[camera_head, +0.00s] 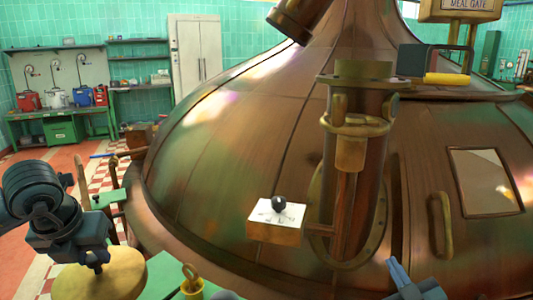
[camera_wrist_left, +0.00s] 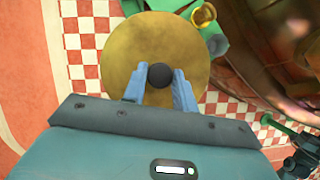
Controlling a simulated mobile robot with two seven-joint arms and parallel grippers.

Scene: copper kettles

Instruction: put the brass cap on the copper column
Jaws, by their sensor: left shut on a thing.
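The brass cap (camera_head: 125,278) is a wide round disc at the lower left of the head view. In the left wrist view the cap (camera_wrist_left: 125,50) shows face-on, with a black knob (camera_wrist_left: 160,75) at its middle. My left gripper (camera_head: 97,267) is above the cap, and its blue fingers (camera_wrist_left: 159,88) are shut on that knob. The copper column (camera_head: 375,120) stands upright right of centre, with a brass flange (camera_head: 362,70) at its top. The cap is apart from it, lower and to the left. My right gripper (camera_head: 393,263) shows partly at the bottom edge; its opening is unclear.
A large copper kettle (camera_head: 230,150) fills the space behind the column. A small box with a white top and black knob (camera_head: 278,203) juts out left of the column. A small brass ringed piece (camera_head: 191,287) sits on a green surface beside the cap. Checkered floor lies left.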

